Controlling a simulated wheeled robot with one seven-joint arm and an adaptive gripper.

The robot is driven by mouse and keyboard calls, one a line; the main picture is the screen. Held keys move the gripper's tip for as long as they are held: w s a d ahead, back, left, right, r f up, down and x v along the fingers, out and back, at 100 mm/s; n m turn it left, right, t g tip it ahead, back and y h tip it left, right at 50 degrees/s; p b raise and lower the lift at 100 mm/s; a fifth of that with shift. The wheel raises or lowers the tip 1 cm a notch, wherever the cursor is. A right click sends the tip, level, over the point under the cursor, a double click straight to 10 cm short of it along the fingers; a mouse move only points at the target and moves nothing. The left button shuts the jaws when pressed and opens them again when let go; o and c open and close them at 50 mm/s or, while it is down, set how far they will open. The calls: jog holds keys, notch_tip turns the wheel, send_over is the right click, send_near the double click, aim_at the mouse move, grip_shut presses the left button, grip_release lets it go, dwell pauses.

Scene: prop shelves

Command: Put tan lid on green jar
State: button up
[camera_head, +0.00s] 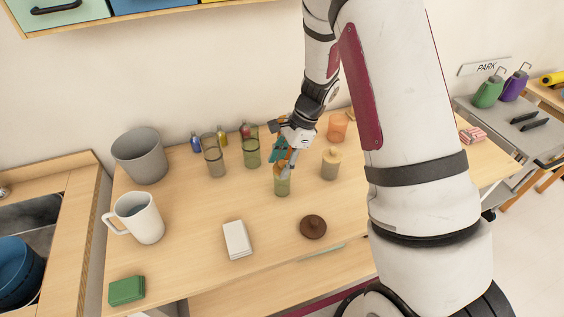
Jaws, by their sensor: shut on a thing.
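The green jar (282,187) stands upright on the wooden table, near the middle. My gripper (285,168) points down directly over its mouth, with its fingers closed. The thing between the fingertips appears to be the tan lid, at the top of the green jar; it is mostly hidden by the fingers and very small here. I cannot tell whether it rests on the rim or is held just above it.
A jar with a tan knobbed top (331,164) stands close right, an orange cup (338,127) behind it. Glass tumblers (214,156) stand left. A brown lid (313,227) and white box (237,240) lie in front. A white mug (140,218) and grey bin (140,157) are far left.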

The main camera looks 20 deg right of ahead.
jog(key=shift+f+b, duration=0.35)
jog(key=shift+f, duration=0.45)
dwell(1.8)
jog(key=o, duration=1)
jog(key=v, duration=1.2)
